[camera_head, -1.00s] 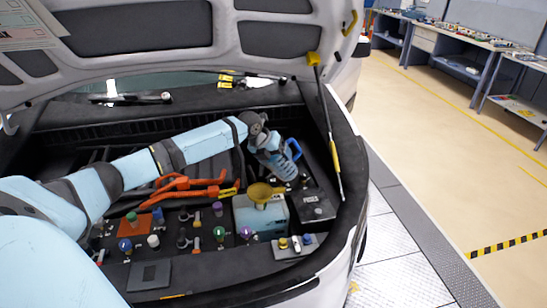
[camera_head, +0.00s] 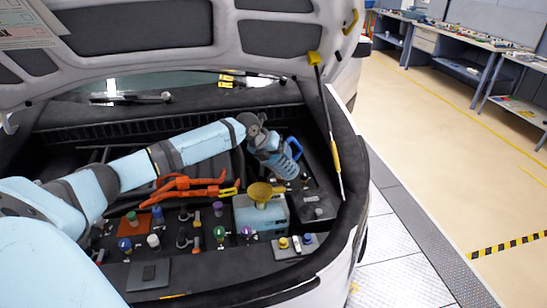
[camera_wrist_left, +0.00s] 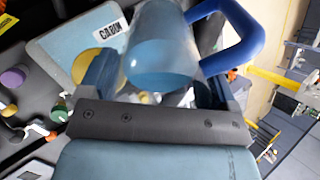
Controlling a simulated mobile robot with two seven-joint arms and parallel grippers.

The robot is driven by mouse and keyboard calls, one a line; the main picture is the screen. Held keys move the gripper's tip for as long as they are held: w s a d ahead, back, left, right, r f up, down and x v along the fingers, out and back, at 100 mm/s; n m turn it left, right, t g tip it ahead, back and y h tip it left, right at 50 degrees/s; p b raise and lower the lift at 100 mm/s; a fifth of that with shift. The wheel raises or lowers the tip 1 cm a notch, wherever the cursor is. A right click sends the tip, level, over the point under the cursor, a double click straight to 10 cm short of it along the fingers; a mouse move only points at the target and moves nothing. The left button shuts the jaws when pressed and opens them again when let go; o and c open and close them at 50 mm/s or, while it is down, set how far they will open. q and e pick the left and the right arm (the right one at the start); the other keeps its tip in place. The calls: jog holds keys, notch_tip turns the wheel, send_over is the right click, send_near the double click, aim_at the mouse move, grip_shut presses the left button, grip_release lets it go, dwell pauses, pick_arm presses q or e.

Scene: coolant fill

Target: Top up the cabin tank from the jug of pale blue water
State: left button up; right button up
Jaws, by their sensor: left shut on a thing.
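My left gripper (camera_head: 270,148) is shut on the clear jug (camera_head: 285,164) with a blue handle (camera_head: 293,147). The jug is tilted and held in the air, behind and slightly right of the funnel. In the left wrist view the jug (camera_wrist_left: 163,45) sits between the fingers with pale blue water in it. The cabin tank (camera_head: 270,218) is a pale blue-grey box with a yellow funnel (camera_head: 260,191) on top. Its "CABIN" label (camera_wrist_left: 110,30) shows in the left wrist view, where the jug and a finger partly hide the funnel. My right gripper is not in view.
A black box (camera_head: 318,206) stands right of the tank. Orange cables (camera_head: 188,184) lie left of it, with several coloured caps in front. The raised hood (camera_head: 140,70) hangs above, and its prop (camera_head: 327,120) stands close to the right of the jug.

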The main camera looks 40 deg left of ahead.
pick_arm(q)
jog(key=shift+s+f+t+h+b, duration=0.1)
jog(key=shift+f+t+h+b, duration=0.2)
jog(key=shift+t+b, duration=0.9)
dwell(2.2)
jog(key=shift+b, duration=0.6)
dwell(0.3)
jog(key=shift+a+f+b, duration=0.1)
jog(key=shift+b, duration=0.2)
jog(key=shift+s+f+b, duration=0.1)
jog(key=shift+b, duration=0.25)
jog(key=shift+t+b, duration=0.3)
dwell(0.7)
jog(key=shift+f+b, duration=0.1)
jog(key=shift+b, duration=0.25)
jog(key=shift+h+b, duration=0.3)
dwell(0.6)
jog(key=shift+s+f+t+b, duration=0.1)
jog(key=shift+f+t+b, duration=0.1)
jog(key=shift+t+b, duration=0.25)
